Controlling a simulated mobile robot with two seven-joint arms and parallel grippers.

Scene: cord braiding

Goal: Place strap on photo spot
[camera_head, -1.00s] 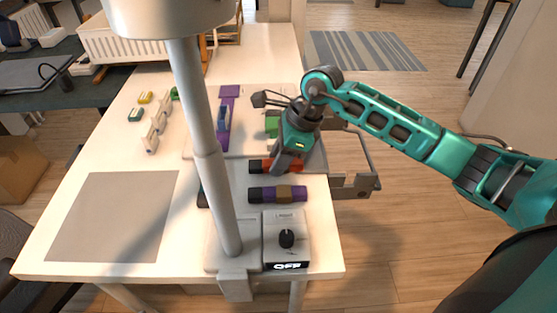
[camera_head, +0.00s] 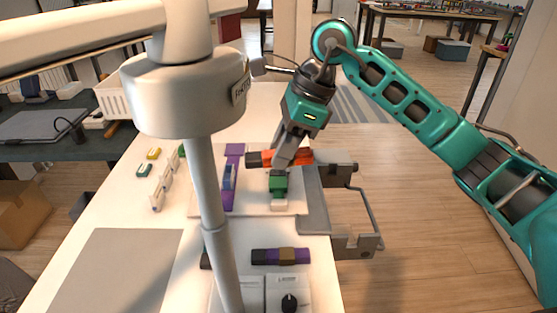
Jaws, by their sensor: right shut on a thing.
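My right gripper (camera_head: 283,158) is shut on an orange strap-like piece with dark ends (camera_head: 300,157), held crosswise above the back of the work board. My left gripper is not in view.
A lamp post with a large head (camera_head: 190,95) stands in front of the board and hides part of it. A green block (camera_head: 278,184) stands below my gripper. A grey bracket (camera_head: 355,245) juts over the right table edge.

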